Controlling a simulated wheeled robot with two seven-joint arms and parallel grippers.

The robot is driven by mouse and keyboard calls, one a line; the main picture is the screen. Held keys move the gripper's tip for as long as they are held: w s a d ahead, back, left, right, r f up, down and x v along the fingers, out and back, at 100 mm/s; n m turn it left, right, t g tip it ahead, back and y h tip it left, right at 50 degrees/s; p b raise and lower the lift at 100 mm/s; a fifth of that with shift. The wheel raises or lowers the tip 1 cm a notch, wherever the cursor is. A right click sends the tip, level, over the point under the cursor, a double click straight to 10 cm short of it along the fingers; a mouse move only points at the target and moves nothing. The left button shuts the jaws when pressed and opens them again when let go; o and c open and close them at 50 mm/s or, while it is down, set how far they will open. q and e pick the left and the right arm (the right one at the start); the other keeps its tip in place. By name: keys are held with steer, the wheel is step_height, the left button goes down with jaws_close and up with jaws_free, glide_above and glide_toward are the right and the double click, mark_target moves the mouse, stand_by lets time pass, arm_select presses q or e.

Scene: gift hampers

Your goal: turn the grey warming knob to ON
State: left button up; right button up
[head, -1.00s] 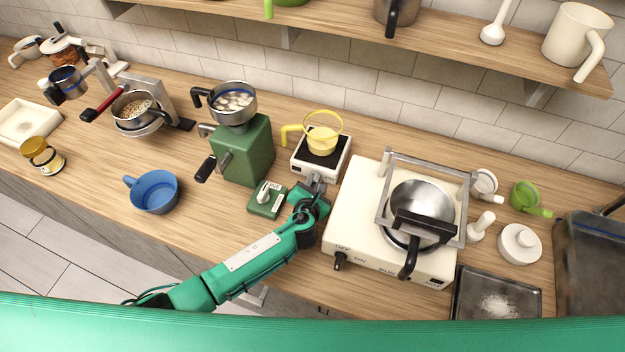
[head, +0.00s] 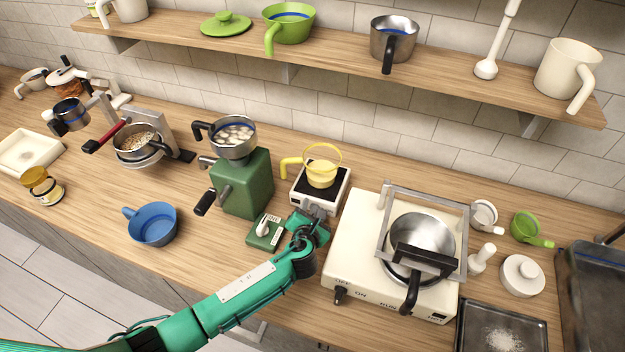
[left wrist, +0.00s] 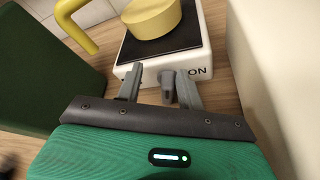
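The white warmer (head: 309,199) with a dark top stands mid-counter, holding a yellow pot (head: 321,174). In the left wrist view, its front face (left wrist: 150,73) shows "ON" at the right. The grey warming knob (left wrist: 168,86) is on that face, left of "ON"; its exact pointing is unclear. My left gripper (head: 316,213) is at the warmer's front. In the left wrist view its fingers (left wrist: 159,86) are apart, with the knob between them, closer to the right finger; contact cannot be told. In the head view the gripper hides the knob. My right gripper is out of view.
A green grinder (head: 247,185) and a green switch box (head: 262,236) stand left of my gripper. A cream stove (head: 352,250) with a framed pan is close at the right. A blue cup (head: 152,226) sits farther left. A shelf (head: 340,52) runs above the counter.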

arm_select(q)
step_height(320, 180, up, 17)
steer(key=b, duration=0.2)
steer(key=shift+f, duration=0.15)
